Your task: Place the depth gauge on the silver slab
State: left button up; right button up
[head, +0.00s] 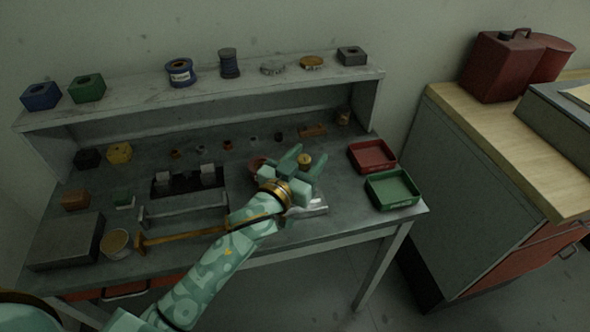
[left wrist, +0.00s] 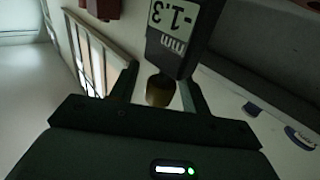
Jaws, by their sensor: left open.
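The depth gauge (left wrist: 178,45) shows in the left wrist view as a dark body with a display reading -1.3 mm and a brass round end (left wrist: 160,90). That brass end lies between the fingers of my left gripper (left wrist: 160,82). The fingers stand apart, and I cannot tell whether either touches it. A bright silver slab (head: 312,209) lies partly hidden beneath the gripper. My right gripper is not in view.
A red tray (head: 372,143) and a green tray (head: 408,203) stand right of the gripper. A dark block (head: 180,186) with metal parts and a grey plate (head: 50,257) lie to the left. A raised shelf (head: 130,103) runs along the back.

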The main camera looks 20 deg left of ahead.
pick_arm(q)
jog(key=s+a, duration=0.2)
jog(key=s, duration=0.9)
jog(key=shift+p, duration=0.35)
